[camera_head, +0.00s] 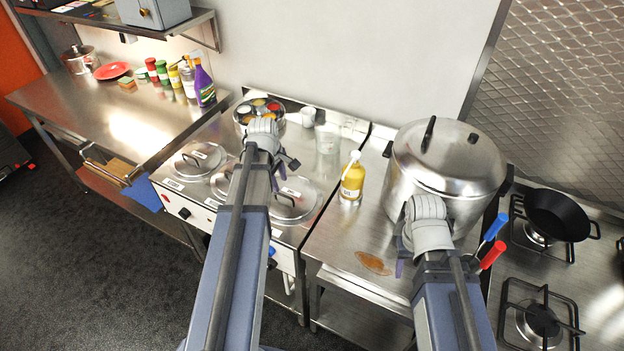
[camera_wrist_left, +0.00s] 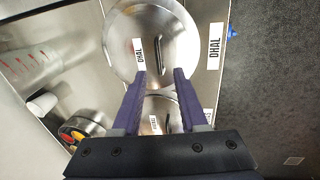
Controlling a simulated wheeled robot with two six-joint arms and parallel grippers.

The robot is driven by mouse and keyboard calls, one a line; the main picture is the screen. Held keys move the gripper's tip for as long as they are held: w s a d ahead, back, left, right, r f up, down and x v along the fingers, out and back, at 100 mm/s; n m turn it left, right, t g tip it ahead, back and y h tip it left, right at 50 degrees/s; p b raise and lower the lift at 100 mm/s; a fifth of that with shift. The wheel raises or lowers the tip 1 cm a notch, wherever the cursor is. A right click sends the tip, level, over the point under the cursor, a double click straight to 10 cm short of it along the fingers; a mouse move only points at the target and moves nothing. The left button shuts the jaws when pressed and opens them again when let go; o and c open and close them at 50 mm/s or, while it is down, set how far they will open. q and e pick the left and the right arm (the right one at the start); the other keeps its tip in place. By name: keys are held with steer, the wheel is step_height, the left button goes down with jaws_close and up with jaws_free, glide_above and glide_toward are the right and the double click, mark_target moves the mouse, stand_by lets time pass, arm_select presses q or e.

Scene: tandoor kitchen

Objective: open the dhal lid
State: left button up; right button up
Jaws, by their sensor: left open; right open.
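The dhal lid (camera_head: 301,207) is a round steel lid with a dark bar handle, lying flat on the right-hand well of the steel counter. In the left wrist view the lid (camera_wrist_left: 127,32) carries a DHAL label, and a second DHAL label (camera_wrist_left: 216,47) is on the counter front. My left gripper (camera_head: 287,175) is open and empty above the lid; its fingertips (camera_wrist_left: 160,73) appear just short of the handle (camera_wrist_left: 159,48). My right gripper (camera_head: 402,266) is open beside the big pot, partly hidden by its own arm.
Two more lids (camera_head: 198,157) lie to the left. A round spice tin (camera_head: 244,114) stands behind, near a white cup (camera_head: 308,115). A yellow bottle (camera_head: 353,181) and the large lidded pot (camera_head: 447,165) stand right. A brown spill (camera_head: 373,263) marks the counter.

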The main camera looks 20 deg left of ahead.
mark_target(285, 196)
arm_select(q)
steer(key=f+b, duration=0.2)
steer(key=w+f+b, duration=0.1)
steer(key=f+b, duration=0.2)
steer(key=w+f+b, duration=0.1)
steer(key=f+b, duration=0.1)
steer(key=b, duration=0.1)
steer(key=shift+f, duration=0.3)
steer(key=shift+s, duration=0.1)
jaws_close()
stand_by(0.3)
stand_by(1.1)
